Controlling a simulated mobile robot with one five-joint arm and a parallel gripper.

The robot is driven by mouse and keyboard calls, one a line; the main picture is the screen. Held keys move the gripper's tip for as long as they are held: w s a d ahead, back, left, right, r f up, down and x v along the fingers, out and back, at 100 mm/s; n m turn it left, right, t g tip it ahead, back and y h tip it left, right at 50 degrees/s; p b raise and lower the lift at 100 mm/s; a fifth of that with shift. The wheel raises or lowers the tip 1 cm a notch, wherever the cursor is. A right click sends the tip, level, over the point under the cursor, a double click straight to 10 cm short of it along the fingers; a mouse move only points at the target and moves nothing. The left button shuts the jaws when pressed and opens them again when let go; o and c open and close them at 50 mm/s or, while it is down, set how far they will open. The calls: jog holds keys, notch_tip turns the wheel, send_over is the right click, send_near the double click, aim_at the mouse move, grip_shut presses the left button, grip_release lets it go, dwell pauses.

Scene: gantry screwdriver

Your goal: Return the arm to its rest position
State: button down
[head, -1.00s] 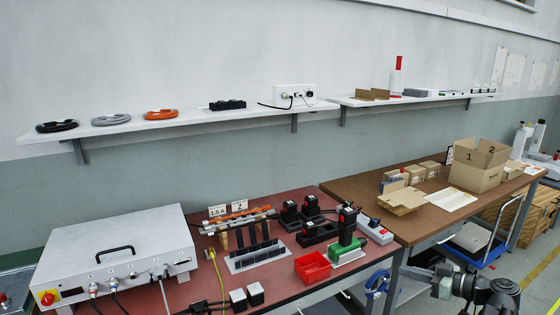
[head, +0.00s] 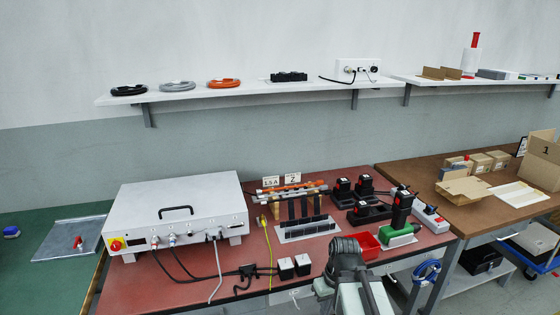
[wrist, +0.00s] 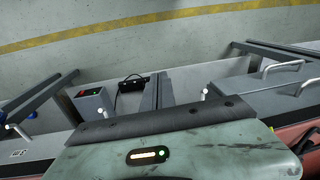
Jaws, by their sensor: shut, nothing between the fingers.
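My arm (head: 348,272) shows at the bottom centre of the head view, in front of the red-topped bench. A dark rounded joint stands at its top, with pale grey-green links below running out of the picture. My gripper's fingers do not show in the head view; they are hidden or out of frame. In the wrist view no fingers can be made out either. That view looks down over a pale green panel with a lit orange strip, which seems to be part of my own body, with the floor beyond. No held object is visible.
A brown bench (head: 500,218) with cartons stands right, a green one (head: 40,262) left. Wall shelves (head: 215,95) run above.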

jog(key=d+r+m+h+p, duration=0.1)
jog(key=d+r+m+p, duration=0.2)
jog(key=r+p, duration=1.4)
jog(key=shift+r+m+p, duration=0.35)
jog(key=shift+m+p, duration=0.05)
jog(key=shift+m, duration=0.2)
jog(key=shift+s+f, duration=0.1)
